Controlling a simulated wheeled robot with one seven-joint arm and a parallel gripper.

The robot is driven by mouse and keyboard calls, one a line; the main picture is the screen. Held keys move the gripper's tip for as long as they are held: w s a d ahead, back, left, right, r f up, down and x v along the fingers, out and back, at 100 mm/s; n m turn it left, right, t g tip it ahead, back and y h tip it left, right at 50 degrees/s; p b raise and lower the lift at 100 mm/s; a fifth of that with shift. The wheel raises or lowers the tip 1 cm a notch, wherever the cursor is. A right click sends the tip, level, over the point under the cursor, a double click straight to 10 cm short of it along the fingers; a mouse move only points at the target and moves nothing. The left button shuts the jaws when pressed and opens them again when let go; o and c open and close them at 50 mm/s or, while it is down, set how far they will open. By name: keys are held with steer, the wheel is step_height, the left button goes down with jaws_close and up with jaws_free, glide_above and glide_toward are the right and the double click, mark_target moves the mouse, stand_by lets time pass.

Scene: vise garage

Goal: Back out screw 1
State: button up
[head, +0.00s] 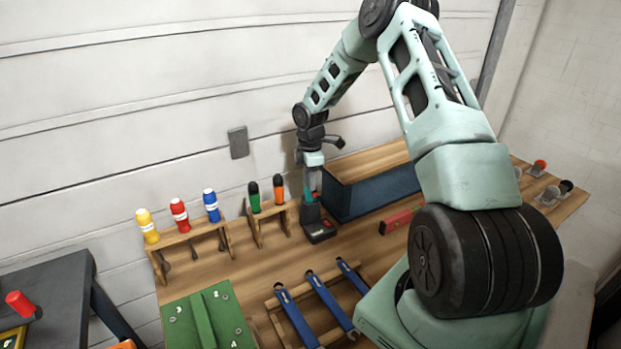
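A green plate (206,318) with a raised bar and numbered marks lies on the bench at the lower left. The marks "3" and "4" can be made out, but screw 1 cannot be told apart at this size. My gripper (312,172) points down at the back of the bench.
Yellow, red and blue screwdrivers (180,215) hang in a wooden rack, with green and orange ones (254,197) beside it. Blue wrenches (325,300) lie on a front rack. A dark blue box (372,192) and a red level-like block (397,221) are right of my gripper.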

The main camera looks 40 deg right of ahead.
steer(key=shift+c, duration=0.7)
step_height(320, 180, up, 15)
steer(key=p, duration=1.1)
steer(key=shift+r+p, duration=0.15)
steer(key=shift+p, duration=0.25)
steer(key=o, duration=0.4)
steer(key=c, duration=0.4)
